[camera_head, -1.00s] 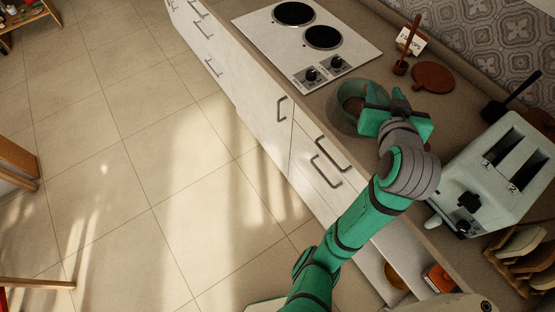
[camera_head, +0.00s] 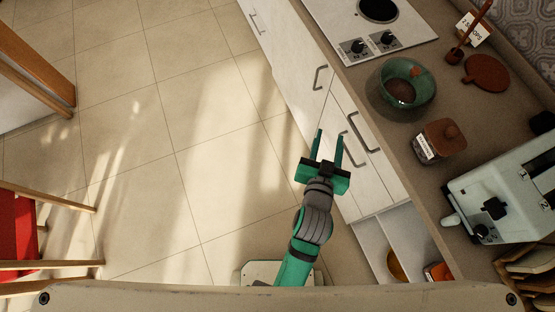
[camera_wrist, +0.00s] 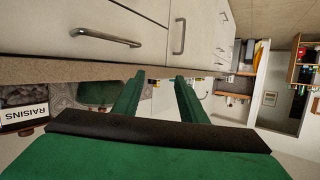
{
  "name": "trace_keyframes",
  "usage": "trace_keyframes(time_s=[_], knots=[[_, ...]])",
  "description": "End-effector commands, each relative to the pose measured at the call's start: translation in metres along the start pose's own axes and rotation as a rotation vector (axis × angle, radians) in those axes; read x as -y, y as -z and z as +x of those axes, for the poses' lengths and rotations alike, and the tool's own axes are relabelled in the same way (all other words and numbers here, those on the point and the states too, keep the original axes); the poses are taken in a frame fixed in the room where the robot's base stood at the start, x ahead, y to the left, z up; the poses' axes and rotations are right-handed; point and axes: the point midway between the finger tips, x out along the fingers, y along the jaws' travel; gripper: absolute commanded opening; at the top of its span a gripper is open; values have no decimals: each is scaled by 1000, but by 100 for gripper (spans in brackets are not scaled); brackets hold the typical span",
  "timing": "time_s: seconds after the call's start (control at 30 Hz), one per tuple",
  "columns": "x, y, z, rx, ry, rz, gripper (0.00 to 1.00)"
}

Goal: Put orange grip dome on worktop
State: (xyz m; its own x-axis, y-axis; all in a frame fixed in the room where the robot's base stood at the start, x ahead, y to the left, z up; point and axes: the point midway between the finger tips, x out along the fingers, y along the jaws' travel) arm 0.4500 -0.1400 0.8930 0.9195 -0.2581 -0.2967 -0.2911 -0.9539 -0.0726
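A green see-through glass piece (camera_head: 405,82) with a small orange grip (camera_head: 415,72) stands on the worktop (camera_head: 399,153), right of the hob. It looks like the orange grip dome, though I cannot tell surely whether it is a dome or a bowl. Something brown shows through it. In the wrist view, the green glass (camera_wrist: 95,93) is partly behind the worktop edge and my left finger. My gripper (camera_head: 329,135) is open and empty, out in front of the cabinet doors and clear of the worktop.
A labelled jar (camera_head: 439,140) with a brown lid stands near the dome; its label reads RAISINS in the wrist view (camera_wrist: 24,115). A toaster (camera_head: 510,195) is to its right, a brown round board (camera_head: 485,72) behind. An open drawer (camera_head: 405,240) juts out below.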

Motion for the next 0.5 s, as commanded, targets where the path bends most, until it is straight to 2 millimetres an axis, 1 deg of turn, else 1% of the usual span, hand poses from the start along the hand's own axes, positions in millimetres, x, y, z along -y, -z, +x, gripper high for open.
trace_keyframes(time_s=[0.03,0.17,0.2,0.37,0.5], knots=[[8,-16,-12,10,13,-7,38],[25,-44,-42,2,42,-27,38],[30,-51,-52,0,52,-34,38],[45,-76,-97,-12,97,-67,38],[56,-93,-140,-22,145,-96,38]])
